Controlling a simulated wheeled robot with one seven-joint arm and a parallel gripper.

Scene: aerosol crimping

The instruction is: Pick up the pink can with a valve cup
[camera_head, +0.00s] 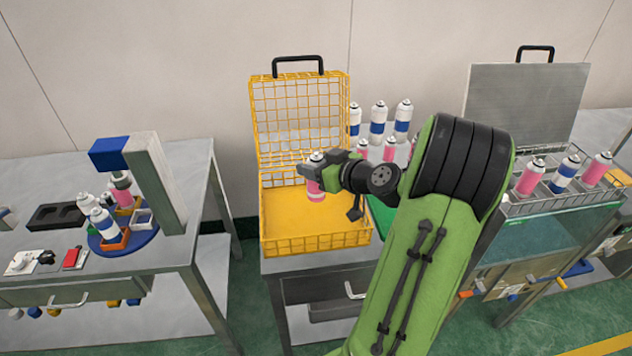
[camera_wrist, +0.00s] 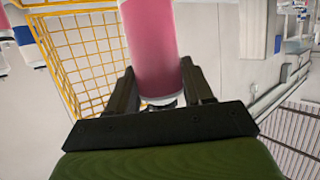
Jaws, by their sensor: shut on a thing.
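A pink can (camera_head: 315,186) with a white top and a small valve cup on it is held upright between the fingers of my gripper (camera_head: 322,173). It hangs over the open yellow wire basket (camera_head: 315,242), in front of its raised mesh lid. In the wrist view, the pink can (camera_wrist: 152,40) fills the space between the two dark fingers of my gripper (camera_wrist: 158,88), which touch it on both sides. One white end of the can and a dark part beyond it show near the palm. The fingers hide part of the can in the head view.
Several pink and blue-banded cans (camera_head: 378,120) stand behind my arm on the middle table. A wire rack (camera_head: 560,200) with cans is at the right, by a grey lid panel (camera_head: 525,105). A crimping machine (camera_head: 155,180) with a blue turntable (camera_head: 125,243) stands at the left.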

